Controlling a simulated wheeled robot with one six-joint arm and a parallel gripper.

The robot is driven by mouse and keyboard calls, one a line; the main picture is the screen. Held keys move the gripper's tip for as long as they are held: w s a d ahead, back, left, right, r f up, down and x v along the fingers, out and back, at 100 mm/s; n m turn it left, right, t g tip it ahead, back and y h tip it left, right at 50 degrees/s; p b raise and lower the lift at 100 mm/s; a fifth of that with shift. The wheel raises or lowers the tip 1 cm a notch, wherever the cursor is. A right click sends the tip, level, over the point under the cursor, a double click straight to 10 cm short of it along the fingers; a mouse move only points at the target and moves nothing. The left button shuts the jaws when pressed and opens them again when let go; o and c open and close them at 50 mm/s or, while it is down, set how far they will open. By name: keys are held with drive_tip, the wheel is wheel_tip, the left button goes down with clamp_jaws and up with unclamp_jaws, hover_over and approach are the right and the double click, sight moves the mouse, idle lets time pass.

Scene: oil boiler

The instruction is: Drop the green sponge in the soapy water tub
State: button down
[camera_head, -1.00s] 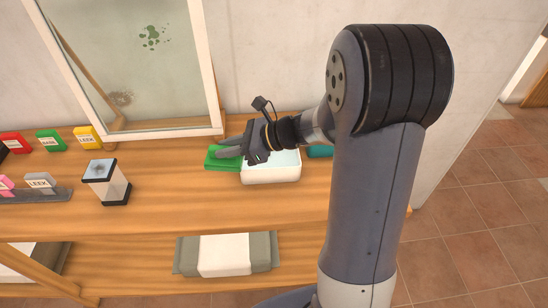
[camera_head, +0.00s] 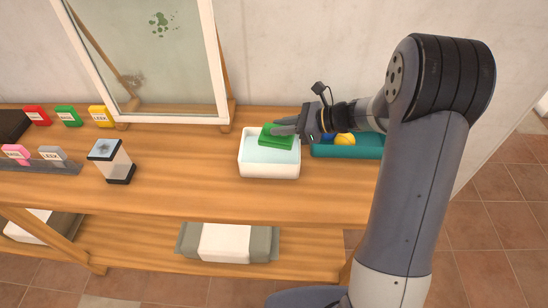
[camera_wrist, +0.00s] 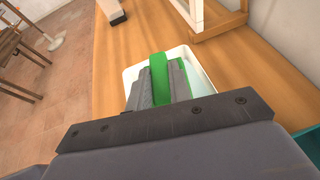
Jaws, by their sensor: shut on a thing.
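The green sponge (camera_head: 277,137) is held between the fingers of my gripper (camera_head: 288,130), which is shut on it. It also shows in the wrist view (camera_wrist: 159,78) between the two grey fingers. The sponge is over the back right part of the white tub (camera_head: 268,172), which holds pale bluish water (camera_head: 258,154). The tub's rim shows around the fingers in the wrist view (camera_wrist: 130,76). I cannot tell whether the sponge touches the water.
A teal tray (camera_head: 348,153) with a yellow ball (camera_head: 344,139) and a blue thing stands right of the tub. A framed glass pane (camera_head: 150,60) leans behind. A clear-sided block (camera_head: 112,160) and small coloured boxes (camera_head: 68,116) are at left.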

wheel_tip(320, 180, down, 2)
drive_tip(key=shift+f+b, duration=0.2)
drive_tip(key=shift+b, duration=0.4)
drive_tip(key=c, duration=1.2)
unclamp_jaws()
drive_tip(key=shift+d+r, duration=0.1)
drive_tip(key=v, duration=1)
drive_tip(key=shift+d+r+b, duration=0.2)
drive_tip(key=shift+b, duration=0.15)
drive_tip(key=shift+s, duration=0.1)
